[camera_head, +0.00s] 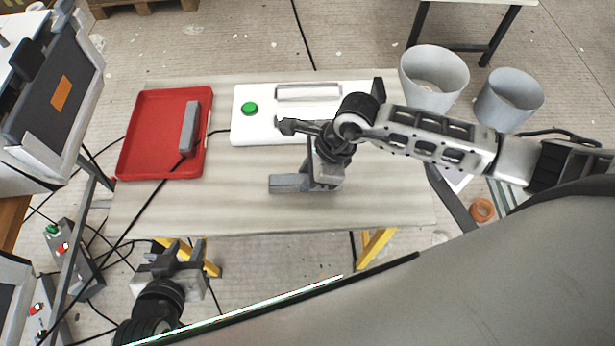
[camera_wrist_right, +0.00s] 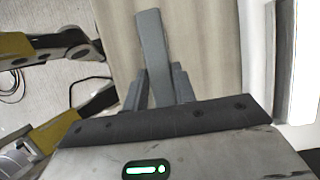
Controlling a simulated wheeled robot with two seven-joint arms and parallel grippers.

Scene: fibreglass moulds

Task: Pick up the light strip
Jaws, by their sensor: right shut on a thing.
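A grey light strip (camera_head: 284,184) is in my right gripper (camera_head: 304,178), above or on the front middle of the table; I cannot tell whether it touches the tabletop. In the right wrist view the strip (camera_wrist_right: 152,48) sticks out beyond the two fingers of the gripper (camera_wrist_right: 160,88), which are shut on it. A second grey strip (camera_head: 189,126) lies in the red tray (camera_head: 163,171) at the left of the table. My left gripper (camera_head: 178,247) is off the table's front edge, empty, with its fingers apart.
A white panel (camera_head: 266,134) with a green button (camera_head: 249,108) and a grey frame lies at the table's back. Two grey buckets (camera_head: 433,72) (camera_head: 511,97) stand to the right. Bare tabletop (camera_head: 230,205) lies between tray and right gripper. A black cable crosses the tray.

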